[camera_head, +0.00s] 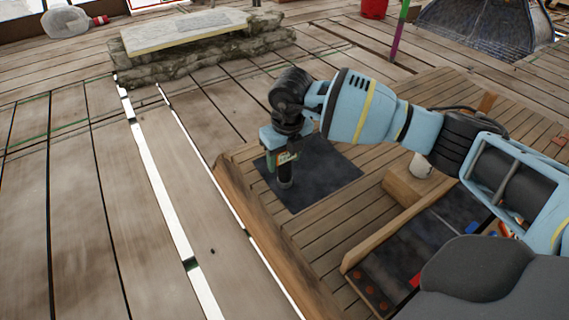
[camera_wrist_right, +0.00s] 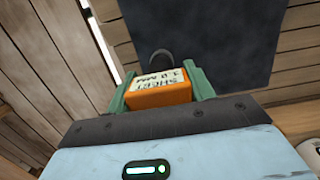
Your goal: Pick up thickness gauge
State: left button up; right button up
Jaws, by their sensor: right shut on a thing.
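The thickness gauge (camera_wrist_right: 160,91) shows in the right wrist view as an orange block with a pale printed label. A dark curved part (camera_wrist_right: 161,56) shows just beyond it. My right gripper (camera_wrist_right: 162,88) is shut on it, with a green finger on each side. In the head view the right gripper (camera_head: 280,160) points down over the dark mat (camera_head: 330,182), and a dark part of the gauge (camera_head: 285,176) hangs below the fingers. I cannot tell whether it touches the mat. My left gripper is not in view.
The mat lies on a wooden platform with a raised plank edge (camera_head: 250,225) on its left. A wooden block (camera_head: 405,187) with a white cup (camera_head: 421,165) is to the right. A dark tray (camera_head: 405,255) lies nearer. A stone slab (camera_head: 185,30) is at the back.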

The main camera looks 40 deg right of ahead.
jog(key=shift+r, duration=0.1)
